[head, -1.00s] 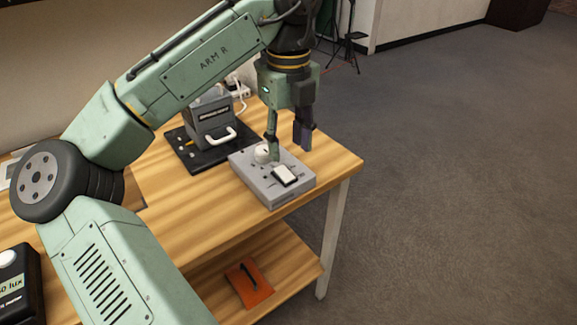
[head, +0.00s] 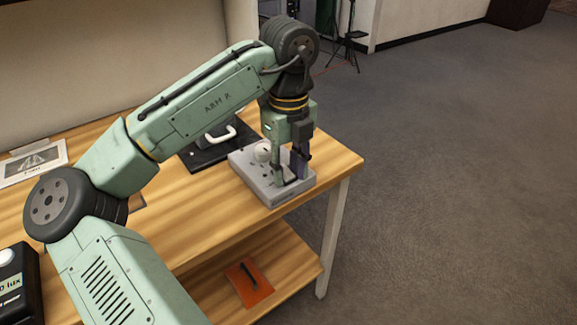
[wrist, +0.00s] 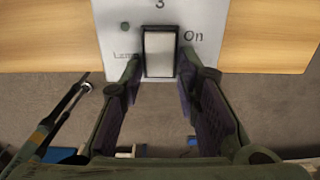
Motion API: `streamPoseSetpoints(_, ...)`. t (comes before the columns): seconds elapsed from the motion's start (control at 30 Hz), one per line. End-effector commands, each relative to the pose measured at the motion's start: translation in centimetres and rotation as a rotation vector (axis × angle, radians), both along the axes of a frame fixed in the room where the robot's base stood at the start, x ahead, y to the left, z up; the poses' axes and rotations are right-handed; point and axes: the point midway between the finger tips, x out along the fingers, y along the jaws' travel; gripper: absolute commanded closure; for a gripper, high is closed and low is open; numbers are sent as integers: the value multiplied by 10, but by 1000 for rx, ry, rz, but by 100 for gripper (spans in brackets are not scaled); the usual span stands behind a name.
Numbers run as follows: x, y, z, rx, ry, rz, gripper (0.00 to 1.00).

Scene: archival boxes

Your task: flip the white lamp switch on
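The white lamp switch (wrist: 160,52) is a rectangular rocker in a dark frame on the grey control box (head: 252,182). In the wrist view the box top (wrist: 112,20) has "On" to the right of the switch and a partly covered "Lamp" label to the left. My gripper (head: 291,179) points down over the box near its front right corner. In the wrist view its two fingers (wrist: 160,68) are apart, one on each side of the switch, with nothing held. In the head view the fingers mostly hide the switch. I cannot tell whether they touch it.
A black-based device with a white handle (head: 220,136) is behind. The wooden table (head: 335,160) ends close to the right. An orange item (head: 250,284) lies on the lower shelf.

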Motion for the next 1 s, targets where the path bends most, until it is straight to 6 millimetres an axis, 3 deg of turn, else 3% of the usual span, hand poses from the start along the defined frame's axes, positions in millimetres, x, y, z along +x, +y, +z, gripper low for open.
streamPoseSetpoints(0.4, 0, 0, 0, 0, 0, 0, 100)
streamPoseSetpoints(0.67, 1, 0, 4, -15, 16, 1, 100)
streamPoseSetpoints(1.0, 5, 4, 12, -120, 164, 2, 100)
